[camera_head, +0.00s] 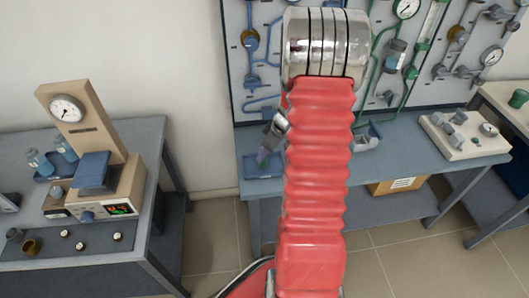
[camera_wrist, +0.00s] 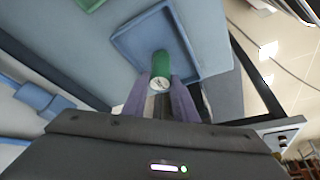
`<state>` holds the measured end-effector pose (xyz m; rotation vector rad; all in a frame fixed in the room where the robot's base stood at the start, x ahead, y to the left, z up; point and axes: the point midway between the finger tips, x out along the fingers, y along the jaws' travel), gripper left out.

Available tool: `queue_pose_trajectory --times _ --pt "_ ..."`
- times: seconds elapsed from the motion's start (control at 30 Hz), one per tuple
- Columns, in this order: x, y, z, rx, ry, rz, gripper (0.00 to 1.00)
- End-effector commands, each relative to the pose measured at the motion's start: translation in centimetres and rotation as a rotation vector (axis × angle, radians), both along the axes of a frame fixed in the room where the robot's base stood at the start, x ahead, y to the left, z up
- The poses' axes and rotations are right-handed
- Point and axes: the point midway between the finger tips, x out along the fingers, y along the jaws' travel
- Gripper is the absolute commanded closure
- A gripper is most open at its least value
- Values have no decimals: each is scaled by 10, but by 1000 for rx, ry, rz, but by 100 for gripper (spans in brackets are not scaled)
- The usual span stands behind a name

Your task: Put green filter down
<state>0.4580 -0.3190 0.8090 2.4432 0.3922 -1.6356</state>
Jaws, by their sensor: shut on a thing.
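The green filter (camera_wrist: 164,68) is a small green cylinder with a pale end face, in the middle of the wrist view. My gripper (camera_wrist: 162,88) is shut on it, with one purple finger on each side. Beyond the filter is a shallow blue tray (camera_wrist: 124,38) with a raised rim; I cannot tell whether the filter touches it. In the head view my gripper (camera_head: 264,154) is above the blue tray (camera_head: 251,172) on the back bench. The filter is not clear there, and my red arm hides part of the bench.
The blue-grey bench (camera_head: 400,150) carries a grey holder (camera_head: 368,138) and a pale block with metal fittings (camera_head: 465,135). A pipe panel (camera_head: 270,85) stands behind. A side table (camera_head: 70,235) with a dial instrument (camera_head: 90,120) is at left. Another green object (camera_wrist: 90,3) shows at the wrist view's top edge.

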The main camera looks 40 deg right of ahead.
Motion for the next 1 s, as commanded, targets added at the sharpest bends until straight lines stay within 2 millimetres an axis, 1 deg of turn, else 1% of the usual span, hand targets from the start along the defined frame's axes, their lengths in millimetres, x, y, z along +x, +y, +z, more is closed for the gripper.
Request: queue_pose_trajectory --times 0.3,0.33,0.6,0.87,1.0 --pt "0 0 -1 0 -1 -1 97" --pt "0 -1 -2 -1 -1 0 74" --pt "0 -1 -1 -1 -1 -2 56" --pt "0 -1 0 -1 -1 -2 56" --pt "-2 -2 5 -2 -3 -2 56"
